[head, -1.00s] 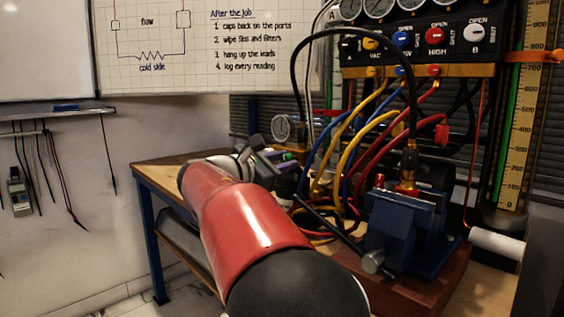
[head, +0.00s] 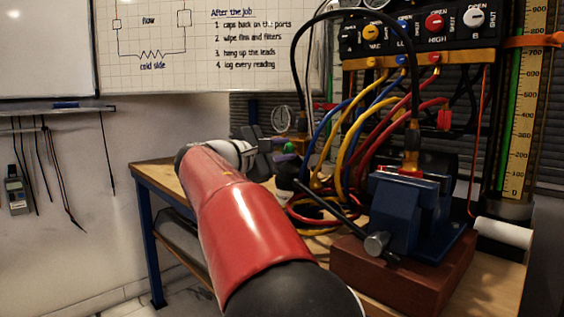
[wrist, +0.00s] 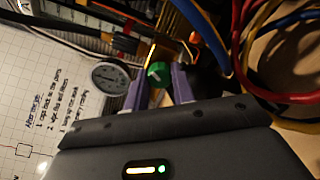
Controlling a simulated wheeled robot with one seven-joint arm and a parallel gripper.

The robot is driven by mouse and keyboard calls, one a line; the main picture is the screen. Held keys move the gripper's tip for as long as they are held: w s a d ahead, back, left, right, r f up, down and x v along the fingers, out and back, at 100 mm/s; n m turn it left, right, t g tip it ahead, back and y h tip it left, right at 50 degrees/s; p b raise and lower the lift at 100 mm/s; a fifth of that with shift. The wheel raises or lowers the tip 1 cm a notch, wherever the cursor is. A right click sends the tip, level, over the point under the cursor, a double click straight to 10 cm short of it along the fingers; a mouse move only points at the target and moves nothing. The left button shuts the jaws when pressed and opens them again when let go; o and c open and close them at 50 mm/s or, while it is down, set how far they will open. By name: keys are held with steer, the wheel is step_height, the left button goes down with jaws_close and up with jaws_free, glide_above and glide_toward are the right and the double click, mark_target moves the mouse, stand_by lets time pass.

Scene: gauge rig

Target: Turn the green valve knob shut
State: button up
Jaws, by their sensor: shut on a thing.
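The green valve knob (wrist: 157,73) shows in the wrist view between the two pale purple fingers of my gripper (wrist: 161,82). The fingers are shut on it, one on each side. Only part of the knob's face shows. In the head view my gripper (head: 270,153) is at the back of the bench, beyond my red arm. A small patch of green (head: 290,147) shows at its fingers there. How far the knob is turned cannot be told.
A round dial gauge (wrist: 110,77) stands beside the knob. Coloured hoses (head: 345,150) hang close to the right of my gripper. A blue vise (head: 400,210) on a red-brown block (head: 385,285) stands nearer, right of my arm. A manifold panel (head: 420,35) is above.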

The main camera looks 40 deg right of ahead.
steer(key=m+b, duration=0.2)
steer(key=m, duration=0.1)
steer(key=m+b, duration=0.3)
steer(key=shift+f+m, duration=0.2)
steer(key=shift+m, duration=0.1)
steer(key=m+b, duration=0.2)
steer(key=m, duration=0.1)
steer(key=shift+m+b, duration=0.4)
steer(key=shift+r+m+b, duration=0.2)
steer(key=shift+m+b, duration=0.3)
steer(key=shift+m, duration=0.5)
steer(key=o, duration=1)
steer(key=shift+a, duration=0.15)
steer(key=a, duration=0.7)
steer(key=shift+s+a, duration=0.25)
steer(key=shift+s, duration=0.1)
